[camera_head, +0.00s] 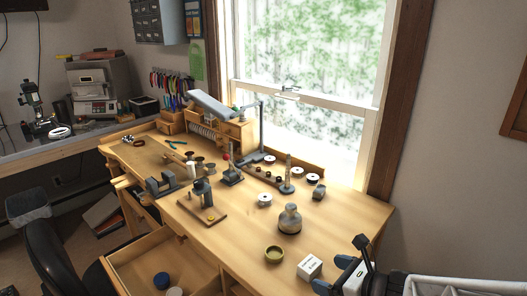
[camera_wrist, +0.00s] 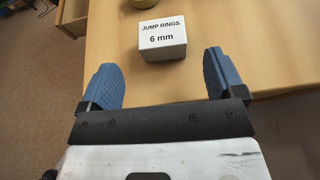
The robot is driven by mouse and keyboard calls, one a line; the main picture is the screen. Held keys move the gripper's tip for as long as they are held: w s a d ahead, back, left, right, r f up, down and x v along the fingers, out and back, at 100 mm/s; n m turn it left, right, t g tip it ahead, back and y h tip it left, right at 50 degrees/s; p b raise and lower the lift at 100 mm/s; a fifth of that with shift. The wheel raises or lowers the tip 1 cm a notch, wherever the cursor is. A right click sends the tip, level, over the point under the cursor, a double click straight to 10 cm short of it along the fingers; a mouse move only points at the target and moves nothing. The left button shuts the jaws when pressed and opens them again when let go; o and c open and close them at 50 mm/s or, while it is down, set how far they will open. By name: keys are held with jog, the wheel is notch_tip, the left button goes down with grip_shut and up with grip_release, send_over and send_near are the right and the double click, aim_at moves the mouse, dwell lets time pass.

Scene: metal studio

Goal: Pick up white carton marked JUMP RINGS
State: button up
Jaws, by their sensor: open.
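The white carton (camera_head: 309,267) stands near the front right of the wooden bench in the head view. In the head view my gripper (camera_head: 331,274) is at the bench's front right edge, just right of the carton.
Several spools and tools fill the back of the wooden bench (camera_head: 236,237). An open drawer (camera_head: 150,262) juts out at front left. Bench top right of the bottle is clear.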

aim_at(317, 268)
jog(key=shift+d, duration=0.1)
jog(key=shift+w+f, duration=0.15)
jog(key=shift+w, duration=0.05)
dwell(0.4)
jog(key=shift+x, duration=2.35)
jog(key=shift+c, duration=0.4)
jog(key=c, duration=0.9)
notch_tip(317, 268, up, 10)
jog(key=shift+r, duration=0.1)
